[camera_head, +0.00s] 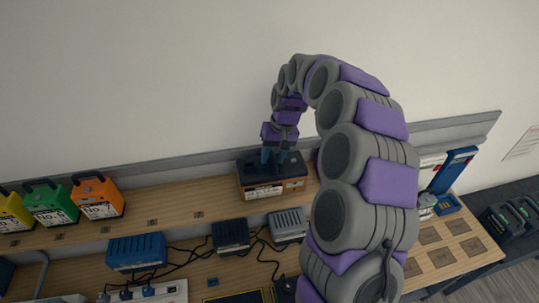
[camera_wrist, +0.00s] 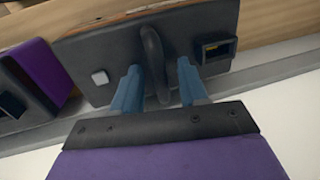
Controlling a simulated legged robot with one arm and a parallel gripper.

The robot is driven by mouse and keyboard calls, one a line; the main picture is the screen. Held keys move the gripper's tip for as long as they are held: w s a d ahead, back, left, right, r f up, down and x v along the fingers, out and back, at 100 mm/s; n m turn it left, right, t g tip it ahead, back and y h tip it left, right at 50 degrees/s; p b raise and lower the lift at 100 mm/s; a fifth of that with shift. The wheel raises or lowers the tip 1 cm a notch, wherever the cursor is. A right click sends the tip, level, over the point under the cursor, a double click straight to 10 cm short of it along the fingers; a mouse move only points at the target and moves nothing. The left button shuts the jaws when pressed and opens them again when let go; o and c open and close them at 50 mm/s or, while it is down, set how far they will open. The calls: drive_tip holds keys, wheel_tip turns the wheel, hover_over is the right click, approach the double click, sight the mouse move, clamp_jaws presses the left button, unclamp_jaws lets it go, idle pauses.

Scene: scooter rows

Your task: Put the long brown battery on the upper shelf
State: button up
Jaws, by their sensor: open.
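The long brown battery (camera_head: 262,190) stands on the upper shelf (camera_head: 172,209), with a dark top and a pale label on its front. My gripper (camera_head: 274,158) is right above it, pointing down. In the wrist view the battery's dark top (camera_wrist: 103,58) shows a loop handle, a small white square and a dark socket. The blue fingers of my gripper (camera_wrist: 160,80) are open, one on each side of the handle (camera_wrist: 154,50). I cannot tell whether they touch it. My arm hides part of the shelf to the right of the battery.
Yellow, green (camera_head: 50,204) and orange (camera_head: 97,197) batteries stand at the shelf's left. A purple battery (camera_wrist: 42,70) is close beside the brown one. Chargers (camera_head: 137,251) and cables lie on the lower surface. The shelf between orange and brown is clear.

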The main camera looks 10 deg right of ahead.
drive_tip(key=shift+d, duration=0.5)
drive_tip(key=shift+a, duration=0.35)
drive_tip(key=shift+f, duration=0.1)
drive_tip(key=shift+d, duration=0.1)
drive_tip(key=shift+w+r, duration=0.1)
drive_tip(key=shift+r, duration=0.35)
drive_tip(key=b+v, duration=0.1)
drive_tip(key=v, duration=1)
drive_tip(key=shift+b, duration=0.35)
drive_tip(key=shift+r, duration=0.1)
